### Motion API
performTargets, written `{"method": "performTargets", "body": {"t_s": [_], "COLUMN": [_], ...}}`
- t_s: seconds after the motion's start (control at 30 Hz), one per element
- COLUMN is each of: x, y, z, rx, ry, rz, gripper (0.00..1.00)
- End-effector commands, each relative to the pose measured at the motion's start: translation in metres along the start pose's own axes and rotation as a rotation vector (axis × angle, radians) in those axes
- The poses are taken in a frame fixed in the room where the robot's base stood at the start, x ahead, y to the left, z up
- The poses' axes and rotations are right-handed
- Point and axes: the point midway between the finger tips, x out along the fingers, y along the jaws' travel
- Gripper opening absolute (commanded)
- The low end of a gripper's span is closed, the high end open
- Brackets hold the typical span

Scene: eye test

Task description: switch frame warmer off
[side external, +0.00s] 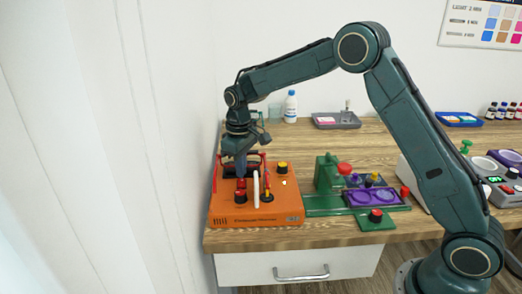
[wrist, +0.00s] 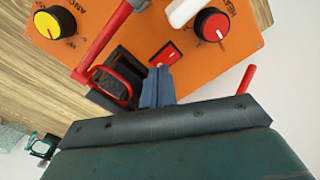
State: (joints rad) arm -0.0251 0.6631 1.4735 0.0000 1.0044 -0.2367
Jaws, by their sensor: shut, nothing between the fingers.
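The frame warmer is an orange box (side external: 226,215) on the left end of the wooden table; its orange top also shows in the wrist view (wrist: 208,62). A red-topped black knob (wrist: 211,25) and a yellow-topped knob (wrist: 54,22) sit on the same panel. My gripper (wrist: 158,72) is shut and empty, pointing down with its tips right by the switch. I cannot tell whether they touch it, nor which way the switch is tipped.
Red bars (wrist: 108,38), a white upright piece (side external: 256,190) and a black part with a red rim (wrist: 118,82) stand close around the gripper. A green device (side external: 327,172) with a purple tray (side external: 372,197) is to the right. A white bottle (side external: 290,106) stands behind.

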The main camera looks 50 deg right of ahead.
Motion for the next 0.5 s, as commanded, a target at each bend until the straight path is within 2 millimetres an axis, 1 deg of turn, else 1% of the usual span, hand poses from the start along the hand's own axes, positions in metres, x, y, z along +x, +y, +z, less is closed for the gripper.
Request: {"method": "performTargets", "body": {"t_s": [0.5], "x": [0.0058], "y": [-0.0001], "z": [0.0002], "rx": [0.000], "ry": [-0.001], "rz": [0.000], "gripper": [0.00]}}
